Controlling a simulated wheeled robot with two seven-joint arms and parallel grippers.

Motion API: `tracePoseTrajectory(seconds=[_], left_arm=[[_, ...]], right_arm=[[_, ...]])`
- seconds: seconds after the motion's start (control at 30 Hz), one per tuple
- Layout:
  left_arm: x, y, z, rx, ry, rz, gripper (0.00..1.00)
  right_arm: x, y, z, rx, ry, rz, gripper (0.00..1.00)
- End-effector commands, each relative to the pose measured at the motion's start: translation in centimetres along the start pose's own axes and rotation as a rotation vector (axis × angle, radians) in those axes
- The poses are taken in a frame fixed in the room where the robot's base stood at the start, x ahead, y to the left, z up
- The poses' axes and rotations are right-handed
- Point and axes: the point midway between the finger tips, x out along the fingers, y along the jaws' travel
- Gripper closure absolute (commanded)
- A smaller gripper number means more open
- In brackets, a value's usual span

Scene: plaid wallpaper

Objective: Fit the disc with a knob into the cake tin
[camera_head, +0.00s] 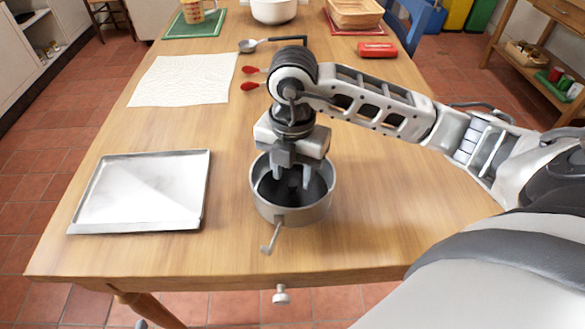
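The cake tin (318,211) is a round grey metal tin with a dark inside and a latch lever at its front. It stands upright on the wooden table. My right gripper (292,182) points straight down over it, with its fingertips inside the rim. The two fingers are apart, with something dark between them. I cannot tell whether this is the knob of the disc or the dark inside of the tin. No disc shows clearly, and the gripper covers part of the tin's inside. My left gripper is not in view.
A metal baking tray (140,190) lies left of the tin, with a white textured mat (183,80) behind it. The table is clear right of the tin.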

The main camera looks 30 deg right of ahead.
Motion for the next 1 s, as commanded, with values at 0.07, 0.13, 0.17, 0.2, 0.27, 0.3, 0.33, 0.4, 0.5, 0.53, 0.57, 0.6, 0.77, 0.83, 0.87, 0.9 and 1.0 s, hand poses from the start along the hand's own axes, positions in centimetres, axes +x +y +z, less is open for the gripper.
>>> tracePoseTrajectory(seconds=[0.07,0.13,0.17,0.2,0.27,0.3,0.33,0.4,0.5,0.53,0.57,0.6,0.77,0.83,0.87,0.9,1.0], left_arm=[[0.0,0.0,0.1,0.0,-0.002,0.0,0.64],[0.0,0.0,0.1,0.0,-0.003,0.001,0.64],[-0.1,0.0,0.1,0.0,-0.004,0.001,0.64],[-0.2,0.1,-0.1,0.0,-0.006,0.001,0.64],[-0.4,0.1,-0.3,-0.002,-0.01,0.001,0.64],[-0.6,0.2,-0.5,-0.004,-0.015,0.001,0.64],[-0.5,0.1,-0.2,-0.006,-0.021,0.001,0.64],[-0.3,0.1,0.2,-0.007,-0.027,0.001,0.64],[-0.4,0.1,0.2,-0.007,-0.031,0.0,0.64],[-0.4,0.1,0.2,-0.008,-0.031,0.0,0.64],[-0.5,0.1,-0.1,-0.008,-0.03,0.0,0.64],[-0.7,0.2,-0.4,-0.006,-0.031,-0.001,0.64],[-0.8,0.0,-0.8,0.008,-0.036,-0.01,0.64],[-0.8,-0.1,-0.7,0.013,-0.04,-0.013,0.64],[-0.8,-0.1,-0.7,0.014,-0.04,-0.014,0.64],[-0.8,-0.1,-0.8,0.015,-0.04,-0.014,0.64],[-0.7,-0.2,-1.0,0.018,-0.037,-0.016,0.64]], right_arm=[[0.0,0.0,0.0,0.0,0.0,0.0,0.58],[-0.1,0.0,0.0,0.0,0.0,0.0,0.58],[-0.2,0.0,0.0,0.0,0.0,0.0,0.58],[-0.4,0.0,0.0,0.0,0.0,0.0,0.58],[-1.1,0.0,0.0,0.0,0.0,0.0,0.58],[-1.7,0.0,0.0,0.0,0.0,0.001,0.58],[-2.0,0.1,0.0,0.0,-0.001,0.002,0.58],[-3.2,0.1,0.1,-0.001,-0.003,0.005,0.58],[-5.5,0.1,0.1,-0.001,-0.003,0.007,0.58],[-6.2,0.1,0.1,-0.001,-0.003,0.006,0.58],[-7.1,0.1,0.1,-0.001,-0.004,0.007,0.58],[-8.1,0.1,0.1,0.0,-0.005,0.006,0.58],[-11.2,0.1,0.1,0.0,-0.004,0.003,0.58],[-12.0,0.0,0.1,0.0,-0.003,0.002,0.58],[-12.3,0.0,0.1,0.001,-0.003,0.002,0.58],[-12.7,0.0,0.1,0.001,-0.003,0.002,0.58],[-13.2,0.0,0.0,0.0,-0.001,0.0,0.58]])
